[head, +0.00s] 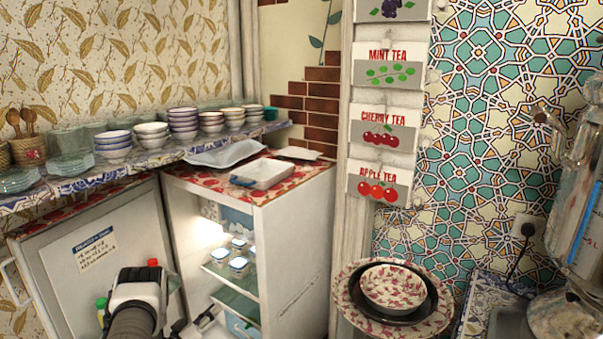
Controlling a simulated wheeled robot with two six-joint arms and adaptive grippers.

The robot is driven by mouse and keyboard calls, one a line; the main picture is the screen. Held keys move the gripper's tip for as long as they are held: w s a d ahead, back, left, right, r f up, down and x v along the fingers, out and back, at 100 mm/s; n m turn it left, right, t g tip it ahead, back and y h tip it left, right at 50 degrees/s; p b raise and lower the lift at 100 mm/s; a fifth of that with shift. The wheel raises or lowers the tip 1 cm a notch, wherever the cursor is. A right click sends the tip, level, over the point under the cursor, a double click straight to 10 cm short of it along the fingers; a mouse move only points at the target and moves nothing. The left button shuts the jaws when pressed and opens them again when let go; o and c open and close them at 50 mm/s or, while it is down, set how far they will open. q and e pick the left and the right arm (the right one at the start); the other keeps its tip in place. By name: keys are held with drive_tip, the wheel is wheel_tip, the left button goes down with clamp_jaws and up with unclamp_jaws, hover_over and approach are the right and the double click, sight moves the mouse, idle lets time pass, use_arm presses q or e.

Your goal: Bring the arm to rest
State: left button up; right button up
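My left arm comes in at the bottom left, in front of the open cabinet. My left gripper (200,322) shows only in part at the bottom edge, low by the cabinet's opening. Its fingertips are too small and cut off to tell whether it is open or shut, and I see nothing clearly held in it. My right gripper is not in view.
A white cabinet (291,261) stands open, its door (120,235) swung left; lidded jars (238,264) sit inside. A white tray (264,173) lies on top. Stacked bowls (183,122) line the shelf. A patterned bowl (393,287) and a samovar (568,310) are at right.

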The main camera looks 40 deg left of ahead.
use_arm(q)
drive_tip(key=w+d+f+g+h, duration=0.1)
drive_tip(key=w+d+h, duration=0.1)
drive_tip(key=w+d, duration=0.65)
drive_tip(key=w+d+f+g+h, duration=0.15)
drive_tip(key=w+d, duration=0.25)
drive_tip(key=d, duration=0.9)
drive_tip(key=d+f+m+g+h, duration=0.2)
drive_tip(key=d+g, duration=0.1)
drive_tip(key=d, duration=1.2)
drive_tip(key=s+d+f+m+g, duration=0.1)
drive_tip(key=s+d+m+g, duration=0.1)
drive_tip(key=s+d+g, duration=0.5)
drive_tip(key=s+d+f+m+g, duration=0.1)
drive_tip(key=s+d+f+m, duration=0.2)
drive_tip(key=s, duration=0.9)
drive_tip(key=s+a+r+m+g+y, duration=0.1)
drive_tip(key=s+g, duration=0.4)
drive_tip(key=s, duration=0.7)
drive_tip(key=shift+r+m+y+p, duration=0.35)
drive_tip(key=shift+m+y+p, duration=0.1)
drive_tip(key=shift+m, duration=0.15)
drive_tip(key=shift+a, duration=0.1)
